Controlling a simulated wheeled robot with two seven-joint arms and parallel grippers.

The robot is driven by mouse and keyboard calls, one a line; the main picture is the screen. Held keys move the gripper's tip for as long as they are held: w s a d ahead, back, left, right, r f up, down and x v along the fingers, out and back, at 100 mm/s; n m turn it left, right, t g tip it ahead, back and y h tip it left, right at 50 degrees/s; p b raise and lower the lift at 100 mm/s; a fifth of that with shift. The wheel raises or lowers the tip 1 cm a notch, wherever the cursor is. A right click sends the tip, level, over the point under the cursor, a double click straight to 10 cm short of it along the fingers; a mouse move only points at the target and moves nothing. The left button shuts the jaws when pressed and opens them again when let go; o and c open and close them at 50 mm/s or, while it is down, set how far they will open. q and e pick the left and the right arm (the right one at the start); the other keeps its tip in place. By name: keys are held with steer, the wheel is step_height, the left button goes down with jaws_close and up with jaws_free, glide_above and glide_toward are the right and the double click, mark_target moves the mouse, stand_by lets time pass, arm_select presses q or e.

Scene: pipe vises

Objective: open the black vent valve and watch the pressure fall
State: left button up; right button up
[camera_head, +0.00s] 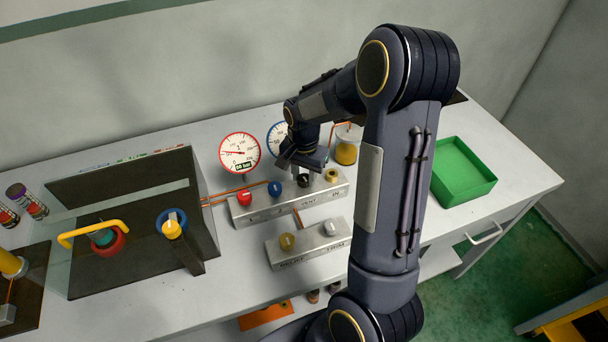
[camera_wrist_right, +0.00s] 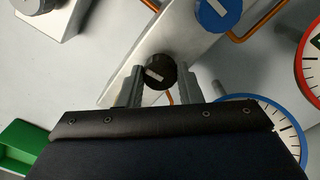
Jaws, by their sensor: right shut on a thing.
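The black valve knob (camera_head: 304,181) sits on the rear grey manifold block (camera_head: 258,211). My right gripper (camera_head: 302,170) comes down on it from above and is shut on it. In the right wrist view the black knob (camera_wrist_right: 158,72), with a pale bar mark, is between the two fingers (camera_wrist_right: 161,84). The red-rimmed gauge (camera_head: 239,151) stands behind the block; its needle points left and a small plate reads what looks like 50 bar. The blue-rimmed gauge (camera_head: 276,137) is partly hidden by my right arm. My left gripper is out of view.
A second block (camera_head: 308,246) stands in front. A dark box (camera_head: 130,215) with a yellow handle is left; an empty green tray (camera_head: 462,171) is right.

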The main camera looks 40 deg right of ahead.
steer(key=n+b, duration=0.1)
steer(key=n, duration=0.3)
steer(key=n+b, duration=0.1)
steer(key=n, duration=0.2)
steer(key=shift+n, duration=0.4)
steer(key=n, duration=0.3)
steer(key=shift+b, duration=0.3)
steer(key=shift+n, duration=2.1)
steer(key=o, duration=1)
